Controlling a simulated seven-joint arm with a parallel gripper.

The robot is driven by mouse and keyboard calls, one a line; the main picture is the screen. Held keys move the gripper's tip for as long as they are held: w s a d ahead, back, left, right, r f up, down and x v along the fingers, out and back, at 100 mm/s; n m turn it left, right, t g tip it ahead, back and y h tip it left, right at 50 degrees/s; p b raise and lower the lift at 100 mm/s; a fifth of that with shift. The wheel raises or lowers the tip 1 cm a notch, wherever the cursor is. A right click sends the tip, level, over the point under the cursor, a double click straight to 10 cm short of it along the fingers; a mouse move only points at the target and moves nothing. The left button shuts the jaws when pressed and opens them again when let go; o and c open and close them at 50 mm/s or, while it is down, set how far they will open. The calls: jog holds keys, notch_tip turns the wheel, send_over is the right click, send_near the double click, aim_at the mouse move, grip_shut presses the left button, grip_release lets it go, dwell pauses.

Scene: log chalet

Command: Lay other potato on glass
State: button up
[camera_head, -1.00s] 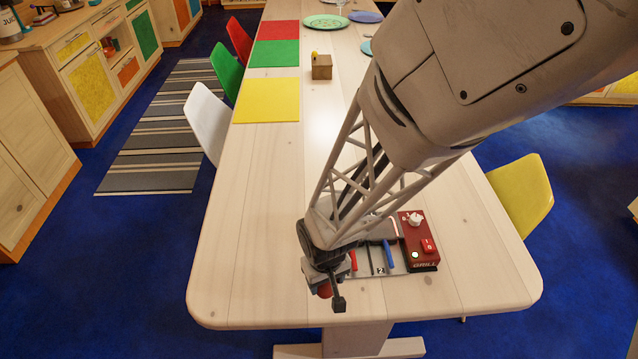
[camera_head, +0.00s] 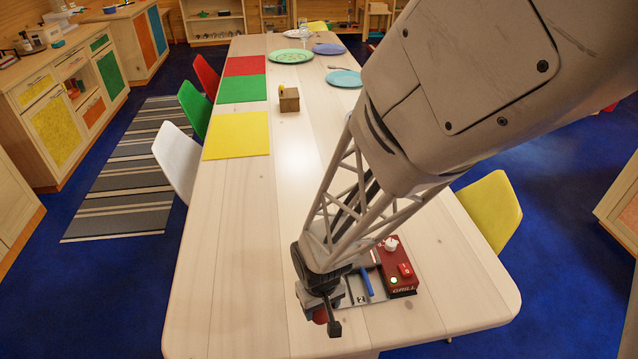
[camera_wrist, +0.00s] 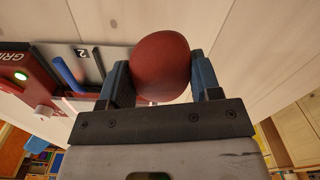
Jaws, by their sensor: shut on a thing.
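A reddish-brown, rounded potato (camera_wrist: 160,66) is held between both fingers of my gripper (camera_wrist: 160,80) in the wrist view. In the head view only a small red part of it (camera_head: 319,316) shows beneath my gripper (camera_head: 322,308), over the near end of the table. A small clear shape that looks like a glass (camera_head: 303,31) stands at the far end of the table, near the plates. It is too small to make out well.
A red grill unit (camera_head: 398,268) with a metal plate and a blue bar lies right of my gripper. A green plate (camera_head: 291,57), a teal plate (camera_head: 344,78) and a blue plate (camera_head: 329,48) are far off. A wooden block (camera_head: 289,100) stands mid-table. Chairs line the sides.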

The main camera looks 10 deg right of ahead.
jog(key=d+r+m, duration=0.3)
jog(key=d+r, duration=0.1)
jog(key=d, duration=0.8)
jog(key=shift+w+d, duration=0.4)
jog(key=shift+w, duration=0.15)
jog(key=w, duration=0.5)
jog(key=w+f, duration=0.1)
jog(key=w, duration=0.9)
jog(key=shift+w+d+f, duration=0.25)
jog(key=shift+w+d, duration=0.1)
jog(key=shift+d, duration=0.05)
jog(key=shift+f, duration=0.1)
jog(key=shift+f, duration=1.65)
jog(key=shift+f, duration=0.1)
